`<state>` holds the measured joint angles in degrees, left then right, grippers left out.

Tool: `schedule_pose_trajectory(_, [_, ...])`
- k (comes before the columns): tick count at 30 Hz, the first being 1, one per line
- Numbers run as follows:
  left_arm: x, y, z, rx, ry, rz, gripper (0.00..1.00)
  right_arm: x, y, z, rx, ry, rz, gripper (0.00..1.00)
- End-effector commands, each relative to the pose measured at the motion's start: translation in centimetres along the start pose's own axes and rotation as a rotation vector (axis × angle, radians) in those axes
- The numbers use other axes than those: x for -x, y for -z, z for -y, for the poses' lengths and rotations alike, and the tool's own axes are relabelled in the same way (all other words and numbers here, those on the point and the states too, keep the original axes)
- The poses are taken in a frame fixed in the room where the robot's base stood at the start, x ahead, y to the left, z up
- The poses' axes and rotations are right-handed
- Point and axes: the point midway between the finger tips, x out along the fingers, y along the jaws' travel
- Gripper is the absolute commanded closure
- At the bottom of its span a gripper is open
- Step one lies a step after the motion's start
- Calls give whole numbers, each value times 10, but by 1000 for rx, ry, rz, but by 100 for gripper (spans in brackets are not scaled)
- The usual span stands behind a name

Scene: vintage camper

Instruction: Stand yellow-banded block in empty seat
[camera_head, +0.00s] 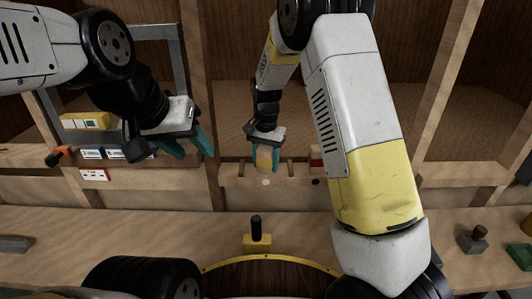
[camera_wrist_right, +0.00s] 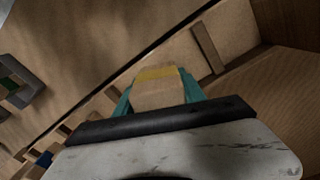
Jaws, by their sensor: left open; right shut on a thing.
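The yellow-banded block (camera_wrist_right: 158,93) is pale wood with a yellow stripe across it. It sits between the teal fingers of my right gripper (camera_wrist_right: 160,100) in the right wrist view. In the head view my right gripper (camera_head: 264,160) points down and holds the block (camera_head: 264,155) at the wooden ledge (camera_head: 230,181) on the back wall. Short wooden uprights (camera_head: 291,168) stand on this ledge on either side of the block. I cannot tell whether the block touches the ledge or which seat is empty. My left gripper (camera_head: 188,146) is open and empty at the left.
Blue-and-white boxes (camera_head: 103,153) and a yellow box (camera_head: 85,121) are at the left.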

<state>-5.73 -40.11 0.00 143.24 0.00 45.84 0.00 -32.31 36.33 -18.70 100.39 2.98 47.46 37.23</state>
Motion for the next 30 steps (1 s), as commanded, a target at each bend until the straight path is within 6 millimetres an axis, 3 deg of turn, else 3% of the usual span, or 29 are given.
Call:
schedule_pose_trajectory(3, [0, 0, 0, 0, 0, 0, 53, -3, 0, 0, 0, 0, 0, 97])
schedule_pose_trajectory(4, [0, 0, 0, 0, 0, 0, 53, -3, 0, 0, 0, 0, 0, 47])
schedule_pose_trajectory(6, [0, 0, 0, 0, 0, 0, 53, -3, 0, 0, 0, 0, 0, 33])
schedule_pose_trajectory(19, [0, 0, 0, 0, 0, 0, 53, 4, 0, 0, 0, 1, -1, 31])
schedule_pose_trajectory(30, [0, 0, 0, 0, 0, 0, 53, 78, 1, 1, 1, 4, -3, 31])
